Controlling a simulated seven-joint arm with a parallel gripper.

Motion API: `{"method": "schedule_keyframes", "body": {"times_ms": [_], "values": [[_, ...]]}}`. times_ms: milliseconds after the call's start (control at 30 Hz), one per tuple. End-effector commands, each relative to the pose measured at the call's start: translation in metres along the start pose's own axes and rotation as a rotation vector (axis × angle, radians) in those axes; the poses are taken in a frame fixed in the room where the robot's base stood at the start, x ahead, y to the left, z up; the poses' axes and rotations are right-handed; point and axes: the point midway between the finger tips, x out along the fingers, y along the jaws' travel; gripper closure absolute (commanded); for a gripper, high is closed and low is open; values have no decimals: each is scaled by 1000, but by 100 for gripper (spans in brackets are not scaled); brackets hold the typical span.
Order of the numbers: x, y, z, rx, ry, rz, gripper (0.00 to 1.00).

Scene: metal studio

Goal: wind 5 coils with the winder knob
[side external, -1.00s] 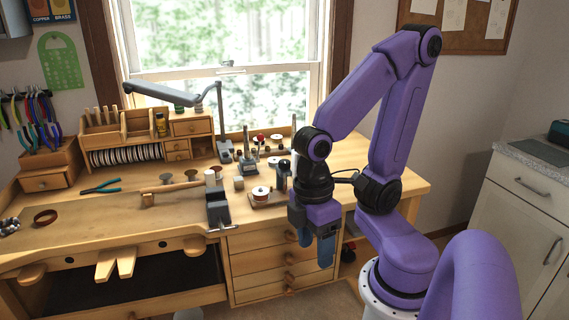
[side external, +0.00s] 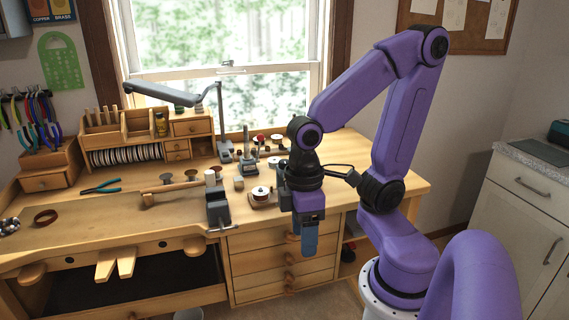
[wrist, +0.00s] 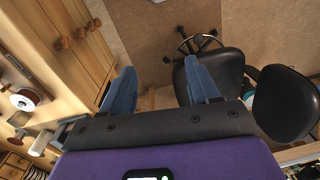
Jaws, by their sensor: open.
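My gripper (side external: 309,244) hangs pointing down in front of the bench drawers, right of and below the spool device. In the wrist view, its two blue fingers (wrist: 160,88) are apart with nothing between them.
The wooden bench (side external: 120,220) holds a vise (side external: 218,207), a hammer (side external: 175,190), blue pliers (side external: 101,187) and a lamp (side external: 170,94). Wooden drawers (side external: 262,270) are below. A black chair (wrist: 216,88) stands on the floor beyond my fingers.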

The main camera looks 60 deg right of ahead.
Motion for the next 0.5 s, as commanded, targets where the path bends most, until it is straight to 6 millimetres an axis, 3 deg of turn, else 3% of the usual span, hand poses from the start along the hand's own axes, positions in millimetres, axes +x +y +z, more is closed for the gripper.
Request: {"method": "schedule_keyframes", "body": {"times_ms": [500], "values": [[-14, 78, -25, 968, -46, -171, 40]]}}
